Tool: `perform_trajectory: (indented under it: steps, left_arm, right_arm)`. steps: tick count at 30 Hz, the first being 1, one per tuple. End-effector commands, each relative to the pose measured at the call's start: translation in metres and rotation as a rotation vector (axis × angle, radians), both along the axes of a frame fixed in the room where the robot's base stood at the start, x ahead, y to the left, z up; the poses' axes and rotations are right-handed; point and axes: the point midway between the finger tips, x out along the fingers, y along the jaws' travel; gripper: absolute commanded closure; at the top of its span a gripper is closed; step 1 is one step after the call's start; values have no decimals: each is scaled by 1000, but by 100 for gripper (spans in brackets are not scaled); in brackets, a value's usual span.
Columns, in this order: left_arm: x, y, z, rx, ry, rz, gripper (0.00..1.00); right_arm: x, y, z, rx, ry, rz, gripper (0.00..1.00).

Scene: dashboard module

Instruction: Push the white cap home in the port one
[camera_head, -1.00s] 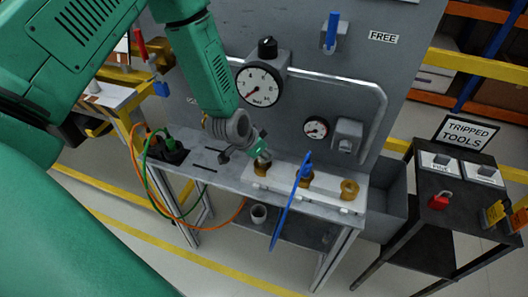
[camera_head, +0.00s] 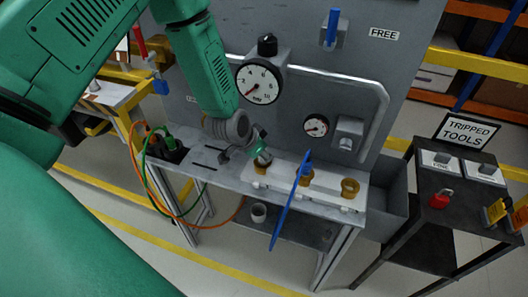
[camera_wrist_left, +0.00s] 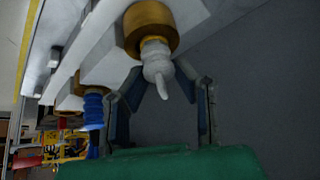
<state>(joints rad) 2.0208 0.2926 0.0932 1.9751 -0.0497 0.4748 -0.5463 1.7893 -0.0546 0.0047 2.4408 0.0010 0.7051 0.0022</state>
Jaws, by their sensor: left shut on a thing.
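The white cap (camera_wrist_left: 157,65) sits at the mouth of a brass port (camera_wrist_left: 150,25) in the left wrist view, in line with it; how deep it is seated I cannot tell. In the head view this is the leftmost brass port (camera_head: 261,168) on the pale block. My left gripper (camera_head: 262,157) is at that port, with the cap (camera_head: 263,160) partly hidden by its fingers. In the wrist view its fingers (camera_wrist_left: 168,92) stand on both sides of the cap, and it is shut on it. My right gripper is not in view.
Another brass port (camera_head: 350,187) is at the right. Gauges (camera_head: 259,84) and a metal pipe are on the panel behind. A dark tool cart (camera_head: 430,215) stands right.

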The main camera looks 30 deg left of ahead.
Motion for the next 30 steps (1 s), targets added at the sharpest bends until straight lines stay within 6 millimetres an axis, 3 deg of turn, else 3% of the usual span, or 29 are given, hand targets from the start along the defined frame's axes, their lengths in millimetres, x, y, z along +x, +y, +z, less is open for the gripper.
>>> perform_trajectory:
  steps: [10, 11, 12, 23, 30]
  left_arm:
    - [0, 0, -2, -1, 1, 0, 100]
    - [0, 0, -2, -1, 1, 0, 65]
    - [0, 0, -2, 0, 2, 0, 51]
    - [-1, 0, 1, 0, 1, 0, 51]
    - [-19, 3, 32, 0, -2, -1, 51]
  right_arm:
    - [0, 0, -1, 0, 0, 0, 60]
    - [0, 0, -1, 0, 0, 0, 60]
    - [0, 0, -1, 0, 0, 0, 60]
    - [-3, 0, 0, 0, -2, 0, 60]
    - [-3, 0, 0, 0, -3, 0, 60]
